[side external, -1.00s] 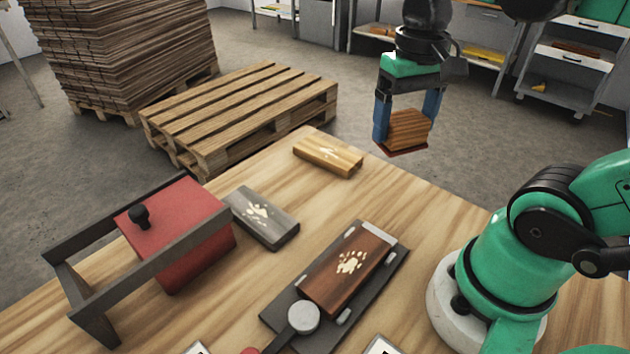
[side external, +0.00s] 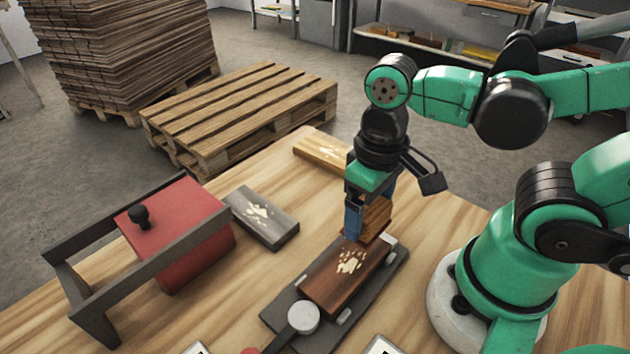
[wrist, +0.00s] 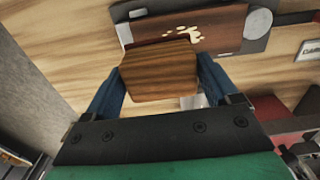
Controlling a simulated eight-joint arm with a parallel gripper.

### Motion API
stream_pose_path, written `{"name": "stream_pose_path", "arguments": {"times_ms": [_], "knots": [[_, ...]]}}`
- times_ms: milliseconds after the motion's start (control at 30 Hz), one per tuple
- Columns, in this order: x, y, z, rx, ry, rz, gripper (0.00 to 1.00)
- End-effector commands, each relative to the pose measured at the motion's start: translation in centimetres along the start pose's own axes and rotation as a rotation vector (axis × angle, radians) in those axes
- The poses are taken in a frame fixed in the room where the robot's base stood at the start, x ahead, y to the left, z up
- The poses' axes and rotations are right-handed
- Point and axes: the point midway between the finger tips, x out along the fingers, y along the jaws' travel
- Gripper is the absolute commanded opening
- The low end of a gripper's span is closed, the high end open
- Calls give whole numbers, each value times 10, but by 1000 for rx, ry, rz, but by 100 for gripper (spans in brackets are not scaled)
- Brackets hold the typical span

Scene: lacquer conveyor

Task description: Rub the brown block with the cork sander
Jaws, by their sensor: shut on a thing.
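My gripper (side external: 368,222) is shut on the cork sander (side external: 377,216), a brown wood-grained block with a dark red underside. The sander fills the space between the blue fingers in the wrist view (wrist: 160,80). It is at the far end of the brown block (side external: 338,280), over or against that end; I cannot tell whether they touch. The brown block lies in a dark grey holder (side external: 280,312) with a round grey knob (side external: 303,317). Pale splotches (side external: 350,261) mark the middle of its top, and they also show in the wrist view (wrist: 188,33).
A grey block (side external: 262,217) and a light wood block (side external: 325,153), both with pale splotches, lie on the wooden table (side external: 240,290). A red box (side external: 180,230) in a dark frame (side external: 75,287) stands at the left. A pallet (side external: 240,105) is beyond the table.

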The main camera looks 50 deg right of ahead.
Motion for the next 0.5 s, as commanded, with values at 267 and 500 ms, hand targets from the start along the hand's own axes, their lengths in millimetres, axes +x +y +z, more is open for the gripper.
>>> {"name": "stream_pose_path", "arguments": {"times_ms": [267,500], "knots": [[25,0,-1,1,0,0,39],[46,-8,-2,-5,0,0,24]]}}
